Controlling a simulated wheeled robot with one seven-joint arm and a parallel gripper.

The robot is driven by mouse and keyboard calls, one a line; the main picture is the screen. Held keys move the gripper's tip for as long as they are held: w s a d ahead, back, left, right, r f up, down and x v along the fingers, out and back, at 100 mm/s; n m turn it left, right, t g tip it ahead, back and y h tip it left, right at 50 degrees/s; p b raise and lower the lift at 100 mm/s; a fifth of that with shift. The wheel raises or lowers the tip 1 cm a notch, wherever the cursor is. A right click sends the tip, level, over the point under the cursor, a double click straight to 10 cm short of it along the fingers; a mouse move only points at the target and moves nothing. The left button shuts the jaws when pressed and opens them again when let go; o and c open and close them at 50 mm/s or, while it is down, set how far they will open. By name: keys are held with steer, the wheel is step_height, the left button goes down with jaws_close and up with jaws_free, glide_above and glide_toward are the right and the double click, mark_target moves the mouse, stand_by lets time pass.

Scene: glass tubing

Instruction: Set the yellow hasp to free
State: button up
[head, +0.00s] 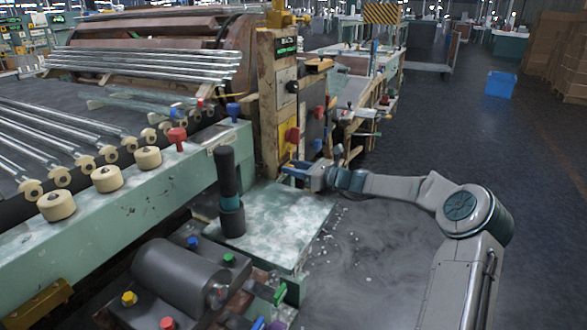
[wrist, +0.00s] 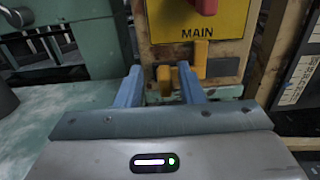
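The yellow hasp (wrist: 201,60) shows in the wrist view as an upright yellow-orange bar below the word MAIN, with a shorter yellow-orange block (wrist: 165,80) to its lower left. My gripper (wrist: 159,67) has its two blue fingers spread apart in front of it. The short block shows between the fingers, and the upright bar is just right of the right fingertip. I cannot tell whether that finger touches it. In the head view my gripper (head: 289,168) is at the face of the wooden post, and the hasp is too small to make out clearly.
A yellow MAIN plate (wrist: 199,22) with a red handle (wrist: 206,5) is above the hasp. A green-grey bench (head: 280,215) with a dark upright cylinder (head: 228,175) stands left of my gripper. Glass tubes (head: 140,65) lie farther left.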

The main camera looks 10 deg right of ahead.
steer(key=p+v, duration=0.3)
steer(key=v, duration=1)
steer(key=shift+s, duration=0.2)
steer(key=shift+d, duration=0.15)
